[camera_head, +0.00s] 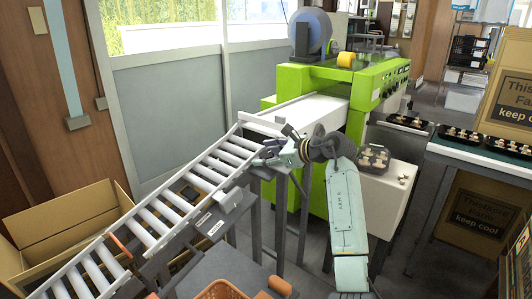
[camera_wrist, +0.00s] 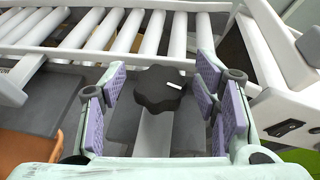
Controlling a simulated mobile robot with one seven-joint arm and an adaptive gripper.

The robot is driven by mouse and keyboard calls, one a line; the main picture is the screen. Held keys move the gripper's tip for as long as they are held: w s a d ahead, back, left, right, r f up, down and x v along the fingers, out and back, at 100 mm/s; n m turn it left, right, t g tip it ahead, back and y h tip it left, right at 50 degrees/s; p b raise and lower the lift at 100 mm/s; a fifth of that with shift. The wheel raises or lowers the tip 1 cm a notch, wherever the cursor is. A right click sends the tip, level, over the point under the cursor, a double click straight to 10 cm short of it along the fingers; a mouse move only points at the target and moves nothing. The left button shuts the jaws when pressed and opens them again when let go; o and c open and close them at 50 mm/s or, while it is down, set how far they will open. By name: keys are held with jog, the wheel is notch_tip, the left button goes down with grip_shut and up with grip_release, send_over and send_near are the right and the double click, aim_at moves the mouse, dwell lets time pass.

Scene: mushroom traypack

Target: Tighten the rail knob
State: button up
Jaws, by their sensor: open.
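The rail knob (camera_wrist: 160,88) is dark, lobed and has a short white mark on its top. In the wrist view it sits on a grey bracket in front of the roller conveyor. My gripper (camera_wrist: 158,104) is open, with its purple-padded fingers to the left and right of the knob, apart from it. In the head view my gripper (camera_head: 272,150) is at the right end of the roller rail, by the green machine. The knob is hard to make out there, hidden by my gripper.
The roller conveyor (camera_head: 165,203) slopes down left towards an open cardboard box (camera_head: 70,225). The green machine (camera_head: 385,85) stands behind my arm. Black trays of mushrooms (camera_head: 462,135) lie on the right-hand belt. An orange basket (camera_head: 220,290) is at the front.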

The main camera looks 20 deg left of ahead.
jog(key=shift+a, duration=0.1)
jog(key=shift+c, duration=0.5)
jog(key=shift+f, duration=0.1)
jog(key=c, duration=1.1)
